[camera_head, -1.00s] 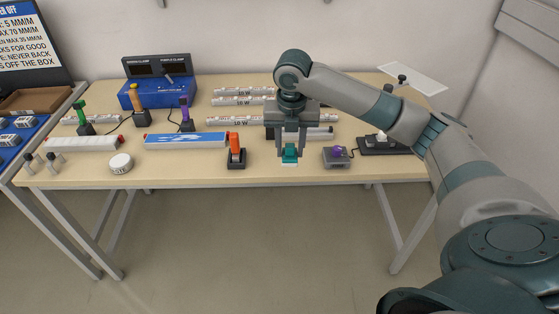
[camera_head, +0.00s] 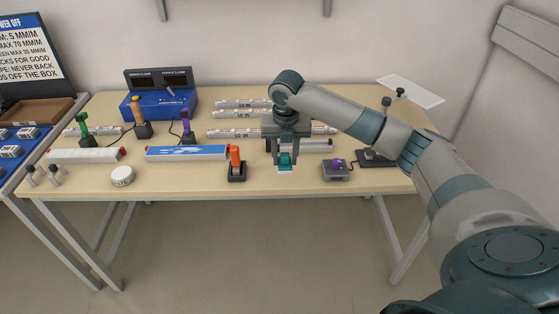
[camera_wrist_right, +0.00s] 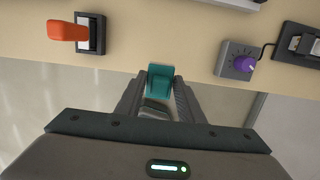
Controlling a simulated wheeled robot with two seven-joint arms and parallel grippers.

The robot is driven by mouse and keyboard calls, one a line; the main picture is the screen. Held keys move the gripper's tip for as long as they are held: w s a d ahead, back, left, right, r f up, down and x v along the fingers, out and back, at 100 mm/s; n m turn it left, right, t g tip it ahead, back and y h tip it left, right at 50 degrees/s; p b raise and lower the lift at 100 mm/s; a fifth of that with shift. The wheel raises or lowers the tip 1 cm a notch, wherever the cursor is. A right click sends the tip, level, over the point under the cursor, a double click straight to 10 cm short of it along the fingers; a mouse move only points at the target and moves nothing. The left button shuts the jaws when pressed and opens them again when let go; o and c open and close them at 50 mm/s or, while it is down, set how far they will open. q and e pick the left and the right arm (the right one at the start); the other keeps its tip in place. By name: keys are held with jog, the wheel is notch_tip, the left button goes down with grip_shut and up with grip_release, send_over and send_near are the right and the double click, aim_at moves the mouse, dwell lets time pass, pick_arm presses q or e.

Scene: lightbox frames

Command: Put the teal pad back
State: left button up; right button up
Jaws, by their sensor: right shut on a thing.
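The teal pad (camera_head: 285,161) is between the fingers of my right gripper (camera_head: 285,165), near the table's front edge. In the right wrist view the teal pad (camera_wrist_right: 158,84) shows at the fingertips of my right gripper (camera_wrist_right: 160,90), which is shut on it. A paler piece shows just below the pad there. Whether the pad touches the table cannot be told. My left gripper is not in view.
An orange-handled switch (camera_head: 236,163) stands left of the gripper, and a grey box with a purple knob (camera_head: 336,169) stands right. Labelled tubes (camera_head: 240,133) lie behind.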

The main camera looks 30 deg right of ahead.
aim_at(279, 162)
jog(key=w+f, duration=0.1)
jog(key=w, duration=0.1)
jog(key=w+d+f+p, duration=0.1)
jog(key=w, duration=0.1)
jog(key=w+d+f, duration=0.1)
jog(key=shift+w+f, duration=0.3)
jog(key=shift+w, duration=0.1)
notch_tip(279, 162, down, 4)
jog(key=shift+s+r+p, duration=0.1)
jog(key=shift+r+p, duration=0.15)
jog(key=shift+p, duration=0.85)
jog(key=shift+f, duration=0.25)
jog(key=o, duration=1.1)
jog(key=shift+f, duration=0.1)
notch_tip(279, 162, up, 12)
jog(key=s+b, duration=0.1)
jog(key=b, duration=0.2)
jog(key=shift+a, duration=0.45)
